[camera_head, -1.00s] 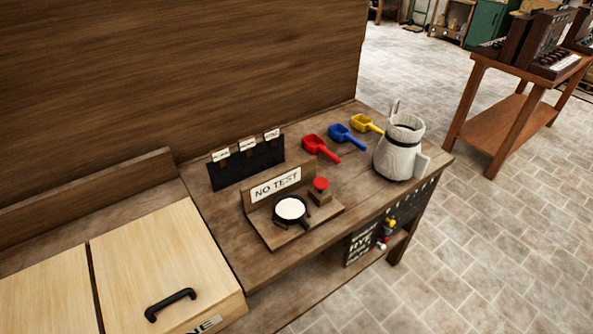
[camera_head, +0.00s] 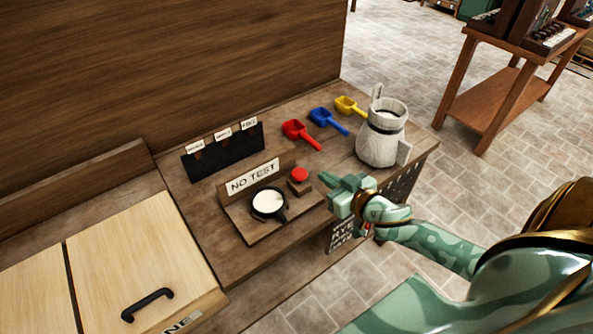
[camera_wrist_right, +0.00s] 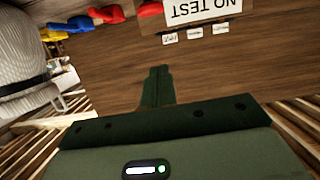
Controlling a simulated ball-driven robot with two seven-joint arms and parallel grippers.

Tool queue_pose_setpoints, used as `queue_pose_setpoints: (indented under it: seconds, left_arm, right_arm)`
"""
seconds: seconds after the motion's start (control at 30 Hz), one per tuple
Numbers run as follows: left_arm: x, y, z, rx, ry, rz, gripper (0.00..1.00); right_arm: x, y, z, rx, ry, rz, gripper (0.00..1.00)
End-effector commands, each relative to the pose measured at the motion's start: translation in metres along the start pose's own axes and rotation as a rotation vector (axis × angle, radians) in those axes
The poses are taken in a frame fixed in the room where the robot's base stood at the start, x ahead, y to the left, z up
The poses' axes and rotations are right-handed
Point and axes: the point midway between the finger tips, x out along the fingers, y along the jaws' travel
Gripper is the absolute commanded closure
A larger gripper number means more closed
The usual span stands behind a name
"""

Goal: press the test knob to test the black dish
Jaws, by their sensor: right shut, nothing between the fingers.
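The red test knob (camera_head: 299,175) sits on a small wooden block at the right of a wooden stand (camera_head: 252,232). The black dish (camera_head: 285,214) holds something white and rests on the stand, left of and in front of the knob. A sign (camera_head: 252,177) behind the dish reads "NO TEST". My right gripper (camera_head: 325,182) is shut and empty, just right of the knob and apart from it. In the right wrist view its fingers (camera_wrist_right: 158,75) are together, and the knob (camera_wrist_right: 150,9) shows at the top edge. My left gripper is not in view.
Red (camera_head: 296,130), blue (camera_head: 322,118) and yellow (camera_head: 348,105) scoops lie behind the stand. A pale jug (camera_head: 379,148) stands close behind my right gripper. A black card holder (camera_head: 225,152) is at the back left. A wooden lid with a black handle (camera_head: 147,304) is front left.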

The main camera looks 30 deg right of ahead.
Motion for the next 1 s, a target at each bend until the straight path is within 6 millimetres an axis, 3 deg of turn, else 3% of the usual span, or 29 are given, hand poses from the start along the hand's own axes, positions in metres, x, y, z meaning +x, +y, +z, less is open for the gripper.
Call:
queue_pose_setpoints:
  seconds: [0.47, 0.57, 0.97, 1.0]
  left_arm:
    - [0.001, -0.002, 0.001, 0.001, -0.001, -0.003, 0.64]
    - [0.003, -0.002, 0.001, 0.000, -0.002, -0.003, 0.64]
    - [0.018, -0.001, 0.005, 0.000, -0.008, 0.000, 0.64]
    - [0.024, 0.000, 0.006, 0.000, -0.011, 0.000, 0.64]
  right_arm:
    - [0.007, 0.000, 0.000, 0.017, 0.000, 0.001, 1.00]
    - [0.020, 0.001, 0.001, 0.015, 0.001, 0.001, 1.00]
    - [0.103, 0.001, 0.001, 0.013, 0.001, 0.003, 1.00]
    - [0.105, 0.001, 0.012, 0.016, -0.005, 0.002, 1.00]
